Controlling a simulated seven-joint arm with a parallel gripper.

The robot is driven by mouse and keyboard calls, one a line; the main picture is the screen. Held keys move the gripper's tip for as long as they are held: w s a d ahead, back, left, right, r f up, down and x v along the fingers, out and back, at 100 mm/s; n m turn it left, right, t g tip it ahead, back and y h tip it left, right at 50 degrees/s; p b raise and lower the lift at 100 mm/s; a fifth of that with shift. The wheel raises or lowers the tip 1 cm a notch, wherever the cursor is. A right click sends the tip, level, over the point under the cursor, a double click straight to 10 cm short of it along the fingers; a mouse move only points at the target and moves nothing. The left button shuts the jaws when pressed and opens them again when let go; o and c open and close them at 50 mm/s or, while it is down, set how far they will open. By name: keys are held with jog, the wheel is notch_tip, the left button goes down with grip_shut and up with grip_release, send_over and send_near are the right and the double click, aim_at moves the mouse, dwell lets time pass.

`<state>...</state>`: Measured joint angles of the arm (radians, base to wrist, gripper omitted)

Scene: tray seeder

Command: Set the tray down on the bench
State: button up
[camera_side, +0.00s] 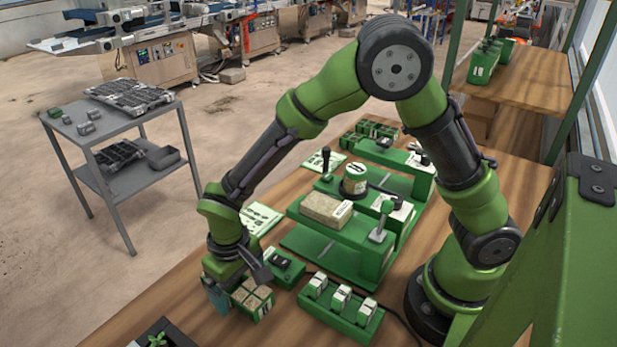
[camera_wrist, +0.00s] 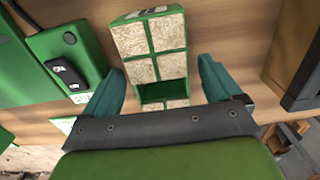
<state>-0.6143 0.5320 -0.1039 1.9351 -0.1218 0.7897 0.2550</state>
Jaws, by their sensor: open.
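The tray (camera_side: 262,311) is a small green tray with square cells of pale brown growing medium. It sits low at the bench (camera_side: 165,290) in the side view, and appears to rest on it. In the wrist view the tray (camera_wrist: 149,46) runs up from between my fingers, with a dark green band across its lower part. My gripper (camera_side: 238,287) is open, low over the tray. In the wrist view the teal fingers of my gripper (camera_wrist: 160,76) stand apart on either side of the tray, with gaps beside it. The tray's near end is hidden by my gripper.
A green holder with white-labelled blocks (camera_side: 341,307) stands right of the tray. A green box with a black switch (camera_side: 284,268) is close behind it. The green seeder (camera_side: 345,240) stands further back. A dark box with a seedling (camera_side: 160,340) is at the front left.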

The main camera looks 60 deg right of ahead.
notch_tip(320, 180, up, 12)
jog(key=s+d+r+m+t+y, duration=0.1)
jog(key=s+d+r+m+t, duration=0.1)
jog(key=s+d+r, duration=0.3)
jog(key=s+d+r+m+t+y, duration=0.1)
jog(key=s+d+r+t, duration=0.4)
jog(key=d, duration=0.6)
jog(key=shift+s+d+r+m, duration=0.35)
jog(key=shift+r+m, duration=0.1)
jog(key=shift+m, duration=0.05)
dwell(0.5)
